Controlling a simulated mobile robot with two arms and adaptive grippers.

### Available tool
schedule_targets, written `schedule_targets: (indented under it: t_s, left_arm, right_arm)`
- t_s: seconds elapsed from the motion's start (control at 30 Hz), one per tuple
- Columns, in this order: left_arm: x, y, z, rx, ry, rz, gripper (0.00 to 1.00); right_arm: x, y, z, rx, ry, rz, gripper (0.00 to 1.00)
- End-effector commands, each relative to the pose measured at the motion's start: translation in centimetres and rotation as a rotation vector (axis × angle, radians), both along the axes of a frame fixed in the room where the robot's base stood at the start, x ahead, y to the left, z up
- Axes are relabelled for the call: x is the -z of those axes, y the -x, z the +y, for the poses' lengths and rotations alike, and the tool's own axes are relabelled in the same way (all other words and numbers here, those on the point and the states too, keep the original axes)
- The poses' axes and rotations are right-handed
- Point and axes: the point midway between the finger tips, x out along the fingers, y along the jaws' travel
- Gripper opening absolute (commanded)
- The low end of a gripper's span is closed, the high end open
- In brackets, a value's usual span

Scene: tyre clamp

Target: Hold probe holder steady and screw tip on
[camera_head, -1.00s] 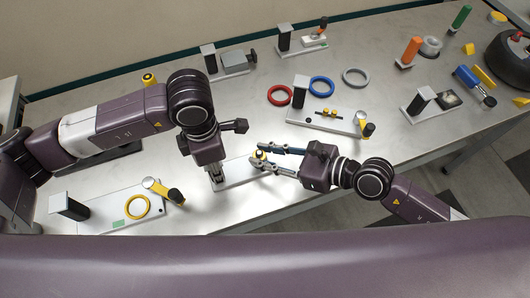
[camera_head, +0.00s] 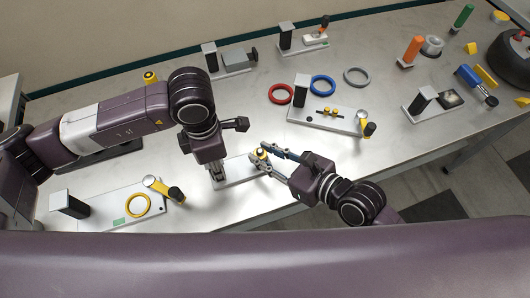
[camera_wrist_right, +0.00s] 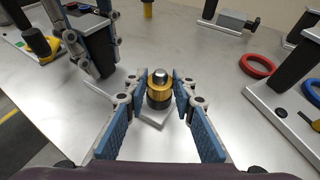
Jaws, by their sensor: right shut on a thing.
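A gold and steel cylindrical part with a dark lower ring (camera_wrist_right: 158,92) stands upright at the right end of a pale base plate (camera_head: 235,174). It shows as a small yellow piece in the head view (camera_head: 257,154). My right gripper (camera_head: 264,155) is shut on this part, with its blue-padded fingers on either side of it. My left gripper (camera_head: 215,173) points down at the left end of the same plate. In the right wrist view its grey fingers (camera_wrist_right: 90,50) are beside a dark block. Whether they grip it is unclear, and the threads are hidden.
A plate with a yellow ring (camera_head: 138,206) lies at the left front. A white fixture plate (camera_head: 322,121) is behind my right gripper. Red (camera_head: 281,94), blue (camera_head: 322,86) and grey (camera_head: 357,77) rings lie behind it. Bare tabletop lies between the plates.

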Motion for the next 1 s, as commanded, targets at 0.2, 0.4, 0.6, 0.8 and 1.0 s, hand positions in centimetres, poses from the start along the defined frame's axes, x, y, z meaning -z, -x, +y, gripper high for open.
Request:
schedule_targets:
  t_s: [0.2, 0.4, 0.6, 0.8, 1.0]
  left_arm:
    - [-0.01, 0.13, -0.28, 0.006, 0.007, 0.002, 0.07]
    - [-0.02, 0.13, -0.29, 0.006, 0.007, 0.002, 0.07]
    - [-0.02, 0.13, -0.30, 0.006, 0.007, 0.002, 0.07]
    - [-0.01, 0.14, -0.30, 0.006, 0.008, 0.002, 0.07]
    - [-0.02, 0.15, -0.29, 0.006, 0.007, 0.002, 0.07]
  right_arm:
    - [-0.16, 0.29, 0.43, 0.108, -0.014, 0.006, 0.00]
    - [-0.15, 0.31, 0.49, 0.203, -0.012, 0.007, 0.00]
    - [-0.22, 0.32, 0.59, 0.265, -0.015, 0.005, 0.00]
    - [-0.17, 0.33, 0.50, 0.303, -0.009, 0.004, 0.00]
    - [-0.14, 0.32, 0.44, 0.305, -0.005, 0.002, 0.00]
